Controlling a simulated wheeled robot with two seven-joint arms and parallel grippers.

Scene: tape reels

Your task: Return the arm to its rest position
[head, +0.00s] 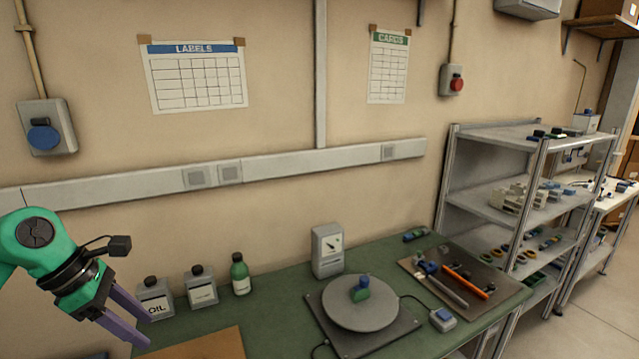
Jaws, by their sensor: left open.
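My left gripper (142,322) is at the lower left, on a green arm with a black wrist and purple fingers. The fingers are apart and nothing shows between them. It is in front of the OIL container (157,301) and over the left end of the green table (275,297); whether it touches the container, I cannot tell. A green and blue tape piece (360,289) sits on the round grey turntable (345,312), well to the right of the gripper. My right gripper is not in view.
A second container (201,290) and a green bottle (240,276) stand beside the OIL container. A grey gauge box (327,251) is behind the turntable. A brown board (195,347) lies at the front; a tool board (500,295) is at right. Shelves (490,205) stand beyond.

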